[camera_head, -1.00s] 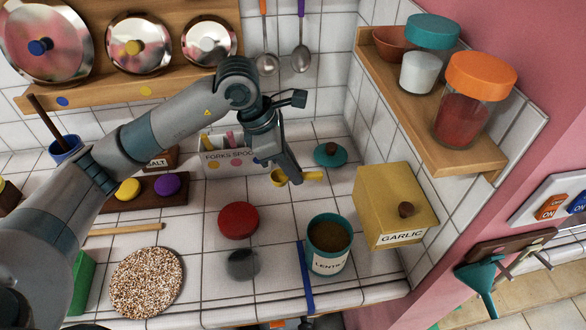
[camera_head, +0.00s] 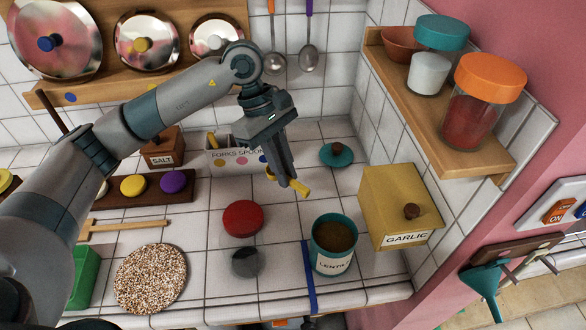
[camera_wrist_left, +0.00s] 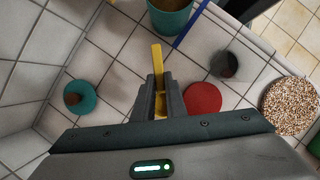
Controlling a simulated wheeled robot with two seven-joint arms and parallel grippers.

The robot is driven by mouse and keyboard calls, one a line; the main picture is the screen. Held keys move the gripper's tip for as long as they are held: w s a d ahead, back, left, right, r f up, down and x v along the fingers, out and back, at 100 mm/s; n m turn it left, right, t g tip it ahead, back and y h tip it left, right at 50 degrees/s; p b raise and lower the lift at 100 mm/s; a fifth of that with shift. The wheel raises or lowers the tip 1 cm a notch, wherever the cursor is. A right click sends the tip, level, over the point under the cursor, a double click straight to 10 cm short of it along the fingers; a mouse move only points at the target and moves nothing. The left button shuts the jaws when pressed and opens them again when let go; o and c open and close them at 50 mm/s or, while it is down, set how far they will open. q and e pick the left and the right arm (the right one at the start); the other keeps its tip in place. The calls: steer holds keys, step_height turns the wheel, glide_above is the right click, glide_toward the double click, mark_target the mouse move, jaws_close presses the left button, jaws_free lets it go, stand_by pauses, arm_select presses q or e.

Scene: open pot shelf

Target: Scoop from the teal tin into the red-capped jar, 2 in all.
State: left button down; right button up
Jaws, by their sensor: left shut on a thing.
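The teal tin (camera_head: 333,262), labelled LENTIL, stands open at the counter's front with brown contents; its rim also shows in the left wrist view (camera_wrist_left: 172,22). A flat round red cap (camera_head: 243,219) lies on the counter left of the tin. A small dark, glassy round jar (camera_head: 246,263) stands in front of the cap, apart from it; I cannot tell what is inside. My left gripper (camera_head: 290,182) is shut on a yellow scoop (camera_head: 302,189), above the counter behind the tin. The scoop also shows in the left wrist view (camera_wrist_left: 157,60), pointing toward the tin. My right gripper is out of view.
A teal lid with a brown knob (camera_head: 337,155) lies behind the tin. A yellow GARLIC box (camera_head: 392,208) stands close on its right. A blue strip (camera_head: 309,276) lies at its left. A speckled round mat (camera_head: 150,277) lies at front left. A shelf with jars (camera_head: 440,130) is at right.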

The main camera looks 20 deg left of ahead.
arm_select(q)
steer(key=shift+s+a+r+m+g, duration=0.1)
steer(key=shift+a+r+m+g, duration=0.2)
steer(key=shift+m, duration=0.7)
steer(key=s+a+r+m+g+y, duration=0.2)
steer(key=a+r+m+y, duration=0.1)
steer(key=m, duration=0.8)
steer(key=shift+a+r+y, duration=0.4)
steer(key=shift+a+y, duration=0.2)
steer(key=shift+a, duration=0.25)
